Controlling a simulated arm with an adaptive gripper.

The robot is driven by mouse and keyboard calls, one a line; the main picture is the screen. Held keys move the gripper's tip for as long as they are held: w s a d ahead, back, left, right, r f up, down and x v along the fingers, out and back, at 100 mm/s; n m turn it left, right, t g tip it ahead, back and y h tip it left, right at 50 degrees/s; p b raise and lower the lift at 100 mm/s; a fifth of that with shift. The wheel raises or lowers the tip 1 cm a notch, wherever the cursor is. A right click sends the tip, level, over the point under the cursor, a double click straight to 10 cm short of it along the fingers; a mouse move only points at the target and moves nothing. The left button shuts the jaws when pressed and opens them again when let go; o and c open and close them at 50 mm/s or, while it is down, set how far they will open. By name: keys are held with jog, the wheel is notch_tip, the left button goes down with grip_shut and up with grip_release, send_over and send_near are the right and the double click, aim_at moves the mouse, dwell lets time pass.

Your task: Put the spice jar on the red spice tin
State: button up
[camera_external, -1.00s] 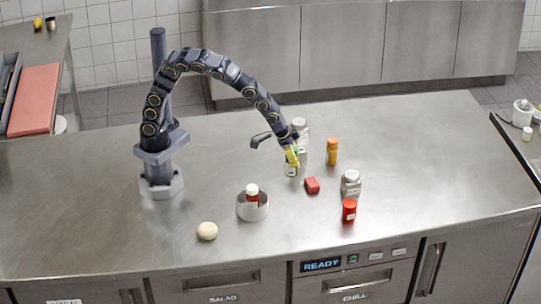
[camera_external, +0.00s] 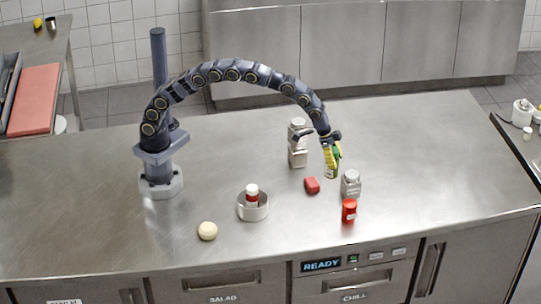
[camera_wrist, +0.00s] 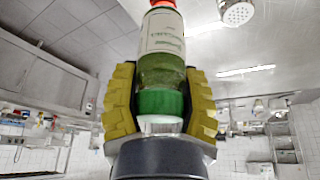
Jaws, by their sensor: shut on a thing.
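My gripper (camera_external: 332,152) has yellow fingers and is shut on the spice jar (camera_external: 331,170). It holds the jar above the counter, behind and left of the red spice tin (camera_external: 349,211), and apart from it. In the wrist view the jar (camera_wrist: 162,60) sits between the two yellow fingers (camera_wrist: 161,105), with a white label and green parts. A red patch shows at the top edge there; I cannot tell what it belongs to. The red tin stands upright on the counter in front of a grey-lidded shaker, its top clear.
The grey-lidded shaker (camera_external: 350,183) stands just behind the red tin. A tall pale container (camera_external: 298,155) stands farther back. A cream ball (camera_external: 207,231) lies at the front left.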

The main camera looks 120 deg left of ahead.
jog(key=shift+w+a+r+x, duration=0.2)
jog(key=shift+w+x, duration=0.15)
jog(key=shift+x, duration=1.6)
jog(key=shift+w+a+r+x, duration=0.1)
jog(key=shift+w+a+x, duration=0.2)
jog(key=shift+x, duration=1.65)
jog(key=shift+w+a+r+x, duration=0.15)
jog(key=shift+w+x, duration=0.2)
jog(key=shift+x, duration=1.55)
jog(key=shift+d+f, duration=0.1)
jog(key=shift+f, duration=0.05)
jog(key=o, duration=1)
jog(key=shift+o, duration=0.2)
